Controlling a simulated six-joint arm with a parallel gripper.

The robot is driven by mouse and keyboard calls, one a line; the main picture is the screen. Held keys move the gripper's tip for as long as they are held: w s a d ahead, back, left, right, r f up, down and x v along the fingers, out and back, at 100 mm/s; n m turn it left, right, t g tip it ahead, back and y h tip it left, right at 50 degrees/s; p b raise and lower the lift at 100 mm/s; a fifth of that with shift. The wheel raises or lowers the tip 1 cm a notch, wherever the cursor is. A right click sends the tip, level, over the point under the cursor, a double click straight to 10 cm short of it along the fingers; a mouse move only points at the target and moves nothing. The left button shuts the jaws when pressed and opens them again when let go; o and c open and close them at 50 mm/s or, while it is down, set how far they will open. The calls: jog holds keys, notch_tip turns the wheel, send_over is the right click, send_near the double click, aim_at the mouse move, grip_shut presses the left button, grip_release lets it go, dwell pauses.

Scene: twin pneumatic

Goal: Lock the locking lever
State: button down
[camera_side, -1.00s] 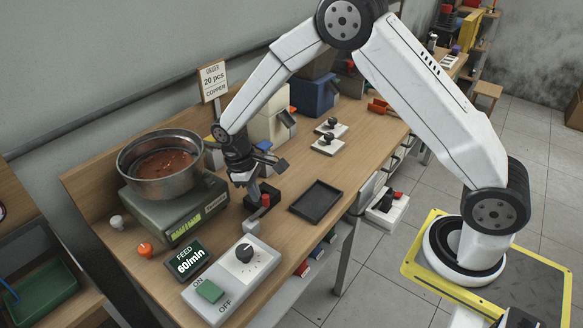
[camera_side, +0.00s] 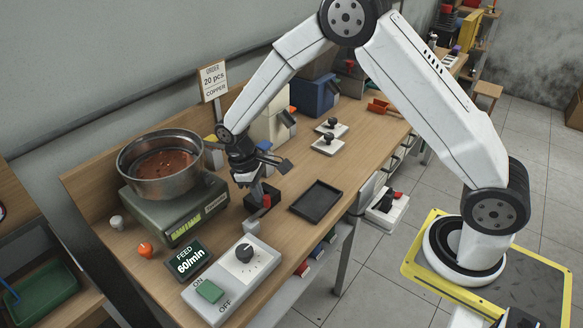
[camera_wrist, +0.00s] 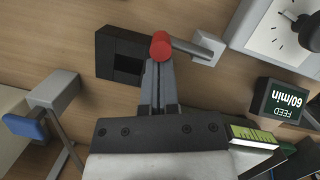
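The locking lever shows as a grey rod with a red knob (camera_side: 266,200) by a black block (camera_side: 252,198) on the bench. In the wrist view the red knob (camera_wrist: 160,46) is at the centre top, its grey rod (camera_wrist: 195,48) runs right to a small pale block, and the black block (camera_wrist: 108,50) is on its left. My gripper (camera_side: 258,202) is low over the block, beside the knob. In the wrist view my gripper's fingers (camera_wrist: 160,68) lie close together with their tips at the knob. Whether they touch it is unclear.
A feed control box (camera_side: 232,280) with dial and green switch is in front. A scale (camera_side: 180,212) with a metal bowl (camera_side: 160,180) stands left. A black tray (camera_side: 316,200) lies right. Grey weighted arms (camera_side: 283,163) are close by my gripper.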

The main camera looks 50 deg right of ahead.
jog(key=shift+s, duration=0.1)
jog(key=shift+s+d, duration=0.15)
jog(key=shift+s, duration=0.3)
jog(key=m, duration=0.2)
jog(key=shift+s+m+y, duration=0.3)
jog(key=s+m, duration=0.1)
jog(key=m, duration=0.1)
jog(key=shift+s+m+y, duration=0.1)
jog(key=shift+m+y, duration=0.2)
jog(key=m, duration=0.1)
jog(key=s+m, duration=0.1)
jog(key=m, duration=0.1)
jog(key=m+y, duration=0.1)
jog(key=shift+s+a+m, duration=0.3)
jog(key=shift+s+a, duration=0.1)
jog(key=shift+w+a, duration=0.15)
jog(key=shift+w, duration=0.05)
jog(key=shift+w+a, duration=0.25)
jog(key=shift+w, duration=0.25)
